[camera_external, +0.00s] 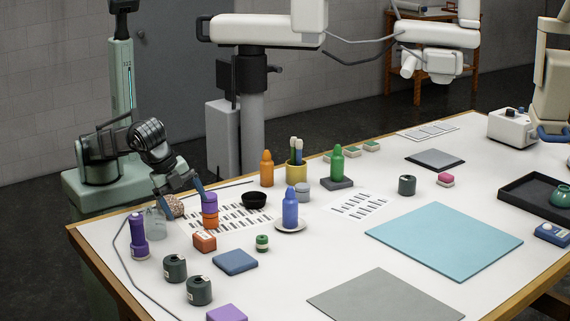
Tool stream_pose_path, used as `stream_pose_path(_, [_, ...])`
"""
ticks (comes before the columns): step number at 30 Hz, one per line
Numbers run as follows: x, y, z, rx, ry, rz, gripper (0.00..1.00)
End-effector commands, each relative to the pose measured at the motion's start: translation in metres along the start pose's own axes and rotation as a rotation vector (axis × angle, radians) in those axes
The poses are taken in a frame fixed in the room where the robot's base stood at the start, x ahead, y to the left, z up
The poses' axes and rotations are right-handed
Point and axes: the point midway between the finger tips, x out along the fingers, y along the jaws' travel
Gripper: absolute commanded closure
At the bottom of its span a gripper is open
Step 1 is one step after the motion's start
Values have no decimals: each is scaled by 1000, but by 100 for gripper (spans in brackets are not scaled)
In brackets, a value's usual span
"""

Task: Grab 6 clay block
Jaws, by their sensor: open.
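My gripper (180,196) is open at the left of the table, its blue-tipped fingers pointing down. A speckled brown round thing (174,207) is near and below the fingers; I cannot tell if they touch it. Just right of the fingers is a stack of purple (209,200) and orange (211,221) pieces. Candidate clay blocks are an orange block (204,242) with a pale label in front of the stack, a flat blue block (235,262), and a purple block (227,313) at the bottom edge. No number 6 is readable on any of them.
A purple bottle (139,236), clear jar (155,222) and dark green canisters (175,268) stand on the left. A blue bottle (290,210), black bowl (254,200) and yellow brush cup (297,172) stand right of the stack.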

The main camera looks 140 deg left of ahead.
Motion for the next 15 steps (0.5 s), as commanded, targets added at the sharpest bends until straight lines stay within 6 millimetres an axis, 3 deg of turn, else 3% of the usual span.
stream_pose_path(15, [0,-3,21,926,-98,31,6])
